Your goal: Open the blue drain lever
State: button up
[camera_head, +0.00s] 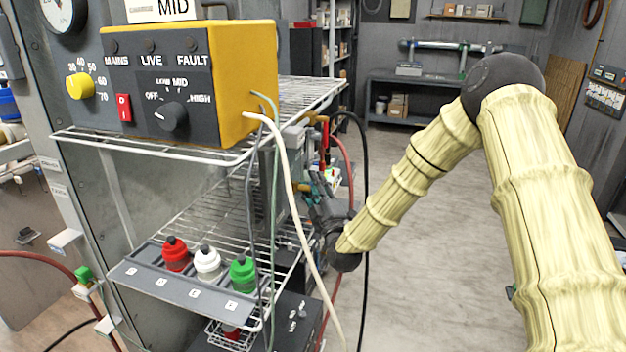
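I cannot make out a blue drain lever for certain in the head view. A blue object (8,106) is cut off by the left edge, and I cannot tell what it is. My arm reaches in from the right, and my gripper (322,203) is at its far end, beside the right side of the wire rack. The gripper is small and partly hidden by my wrist and the cables. I cannot see whether its fingers are open or shut, or whether they touch anything.
A yellow control box (236,80) stands on the upper wire shelf (310,95). Red, white and green bottles sit in a grey holder (190,290) below. Loose cables and a red hose (347,170) hang near my gripper. The floor (430,260) behind my arm is clear.

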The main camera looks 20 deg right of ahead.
jog(key=shift+w, duration=0.6)
jog(key=shift+r, duration=0.1)
grip_shut()
